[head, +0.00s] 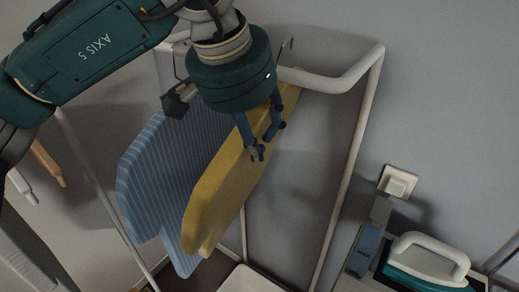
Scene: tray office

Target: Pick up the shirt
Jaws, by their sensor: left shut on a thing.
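Two shirts hang side by side from a pale rack: a blue striped shirt (163,178) on the left and a yellow shirt (214,199) on the right. My left gripper (257,152) reaches down from above, and its fingers are at the upper part of the yellow shirt. They are shut on the yellow shirt. The gripper body hides the tops of both shirts and part of the rail. My right gripper does not show.
The pale rack (349,165) has a bent tube and long legs on both sides. A white and teal iron (428,262) stands at the lower right, near a wall socket (397,181). A pale bin or box (247,280) is below the shirts.

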